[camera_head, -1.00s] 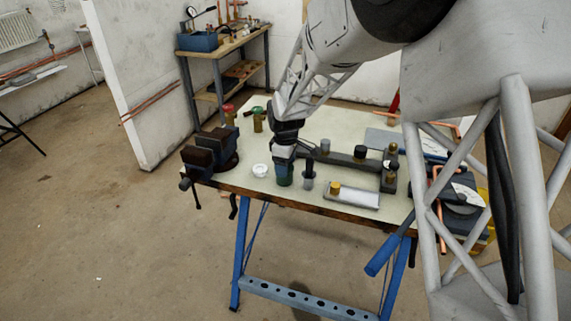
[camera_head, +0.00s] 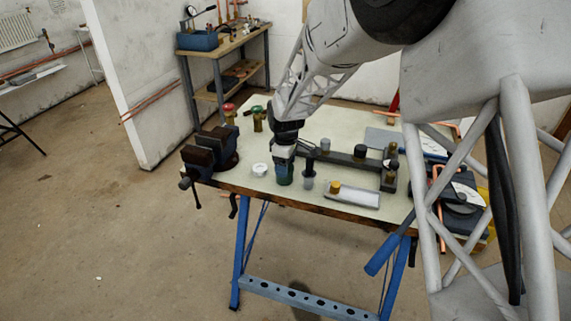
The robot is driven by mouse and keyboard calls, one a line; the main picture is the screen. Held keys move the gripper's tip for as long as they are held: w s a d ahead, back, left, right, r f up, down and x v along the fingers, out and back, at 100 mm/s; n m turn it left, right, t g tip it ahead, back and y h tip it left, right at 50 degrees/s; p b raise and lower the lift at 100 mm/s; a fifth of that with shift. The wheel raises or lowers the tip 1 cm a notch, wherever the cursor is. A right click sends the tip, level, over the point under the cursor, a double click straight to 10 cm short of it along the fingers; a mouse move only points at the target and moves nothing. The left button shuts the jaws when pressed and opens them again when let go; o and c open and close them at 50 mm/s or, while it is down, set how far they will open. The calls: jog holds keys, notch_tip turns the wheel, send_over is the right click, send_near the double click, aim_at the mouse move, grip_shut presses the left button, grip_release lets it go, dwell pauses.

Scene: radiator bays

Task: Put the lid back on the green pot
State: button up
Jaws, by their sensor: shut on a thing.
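The green pot (camera_head: 284,180) stands near the front edge of the workbench, with only its lower part showing. My gripper (camera_head: 284,168) points down directly over it, with its tips at the pot's top. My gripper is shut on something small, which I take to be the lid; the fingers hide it. I cannot tell whether it touches the pot's rim or is seated level.
A white round piece (camera_head: 260,169) lies just left of the pot and a grey pot (camera_head: 308,183) stands close on the right. A dark vise (camera_head: 209,152) is at the left corner. A silver block (camera_head: 352,196) lies front right.

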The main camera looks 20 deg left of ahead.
jog(key=o, duration=1)
jog(key=shift+o, duration=0.2)
jog(key=shift+r, duration=0.15)
jog(key=shift+r, duration=3.3)
grip_shut()
